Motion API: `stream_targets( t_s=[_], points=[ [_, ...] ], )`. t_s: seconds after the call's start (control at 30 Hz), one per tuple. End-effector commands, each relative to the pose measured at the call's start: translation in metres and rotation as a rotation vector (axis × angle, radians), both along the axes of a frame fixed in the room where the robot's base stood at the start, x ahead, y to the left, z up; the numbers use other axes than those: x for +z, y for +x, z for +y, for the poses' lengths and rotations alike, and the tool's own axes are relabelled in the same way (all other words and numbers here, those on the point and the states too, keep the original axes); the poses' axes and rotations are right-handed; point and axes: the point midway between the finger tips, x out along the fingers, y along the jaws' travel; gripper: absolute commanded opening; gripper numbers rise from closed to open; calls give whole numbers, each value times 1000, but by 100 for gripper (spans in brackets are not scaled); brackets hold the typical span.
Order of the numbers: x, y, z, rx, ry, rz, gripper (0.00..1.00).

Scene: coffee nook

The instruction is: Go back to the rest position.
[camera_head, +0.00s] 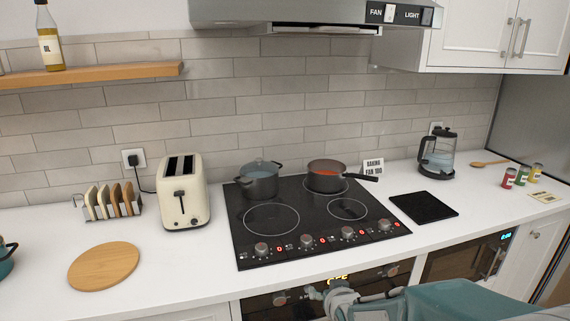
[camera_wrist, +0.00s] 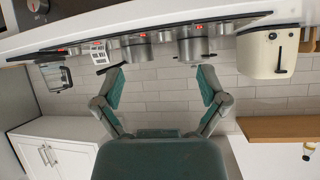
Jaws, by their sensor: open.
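My gripper (camera_wrist: 161,82) is open in the wrist view, its two teal-padded fingers spread apart with nothing between them. The wrist view is upside down. In the head view, my teal arm crosses the lower right edge, in front of the counter and hob (camera_head: 300,222). My gripper is apart from the pots, the toaster and the other things on the counter.
A grey pot (camera_head: 260,184) and a pan (camera_head: 328,174) with red contents stand on the rear of the hob. A cream toaster (camera_head: 184,200), toast rack (camera_head: 110,205) and round board (camera_head: 104,266) are left. A kettle (camera_head: 437,158) and black mat (camera_head: 423,208) are right.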

Motion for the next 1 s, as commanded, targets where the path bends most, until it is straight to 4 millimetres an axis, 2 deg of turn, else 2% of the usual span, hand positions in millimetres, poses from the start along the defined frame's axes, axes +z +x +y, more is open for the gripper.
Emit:
stream_targets(
  t_s=[0.03, 0.17, 0.3, 0.5, 0.7, 0.83, 1.0],
  points=[
    [14, -9, -6, -9, -8, 19, 92],
    [38, -37, -19, -28, -33, 101, 92],
    [59, -75, -31, -45, -54, 193, 92],
    [85, -139, -45, -64, -73, 324, 92],
    [101, -202, -53, -70, -85, 444, 92],
    [104, -225, -55, -71, -88, 490, 92],
    [104, -231, -55, -70, -89, 505, 92]
  ],
)
